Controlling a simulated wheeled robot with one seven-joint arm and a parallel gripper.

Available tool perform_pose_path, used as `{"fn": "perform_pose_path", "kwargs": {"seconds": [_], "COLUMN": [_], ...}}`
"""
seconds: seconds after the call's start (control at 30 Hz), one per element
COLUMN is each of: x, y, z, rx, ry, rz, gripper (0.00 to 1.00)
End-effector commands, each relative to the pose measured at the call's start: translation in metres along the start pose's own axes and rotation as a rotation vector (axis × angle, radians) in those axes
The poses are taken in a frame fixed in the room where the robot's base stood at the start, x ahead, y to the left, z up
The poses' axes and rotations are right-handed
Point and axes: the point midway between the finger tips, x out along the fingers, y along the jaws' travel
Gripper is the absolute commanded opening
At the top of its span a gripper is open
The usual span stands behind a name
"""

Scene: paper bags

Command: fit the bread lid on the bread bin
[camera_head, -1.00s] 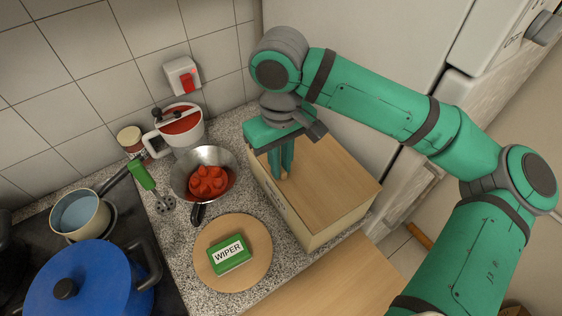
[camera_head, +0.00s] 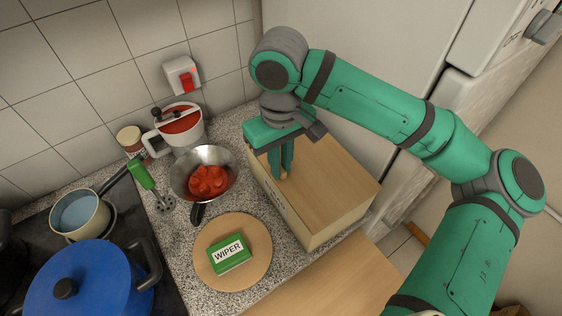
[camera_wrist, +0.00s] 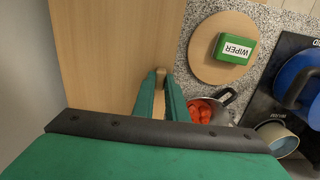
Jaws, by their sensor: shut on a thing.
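The bread bin (camera_head: 335,225) is a cream box on the counter, below my arm. The wooden bread lid (camera_head: 325,185) lies flat on top of it and covers its opening; it also fills the upper left of the wrist view (camera_wrist: 115,45). From these views the lid's edges look in line with the bin's walls, but I cannot tell whether it is fully seated. My gripper (camera_head: 281,176) points down at the lid's left part, shut on a small wooden knob (camera_wrist: 161,73) of the lid. The fingers hide most of the knob.
A round board (camera_head: 210,265) with a green WIPER box (camera_head: 232,253) stands left of the bin. A metal pan (camera_head: 225,160) with red food, a red-and-white pot (camera_head: 180,128) and a blue pot (camera_head: 85,280) are further left. A tall white cabinet rises behind the bin.

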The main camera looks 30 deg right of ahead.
Motion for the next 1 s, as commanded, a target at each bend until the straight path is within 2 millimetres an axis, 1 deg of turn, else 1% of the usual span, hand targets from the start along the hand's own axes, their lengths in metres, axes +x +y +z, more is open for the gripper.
{"fn": "perform_pose_path", "kwargs": {"seconds": [0.27,0.73,1.0], "x": [0.0001,0.0072,0.008], "y": [0.0,-0.0004,-0.0003], "z": [0.0,0.0,0.0], "rx": [0.0,0.0,0.0], "ry": [0.0,0.0,0.0], "rz": [0.0,-0.001,0.0], "gripper": [0.0,0.0,0.0]}}
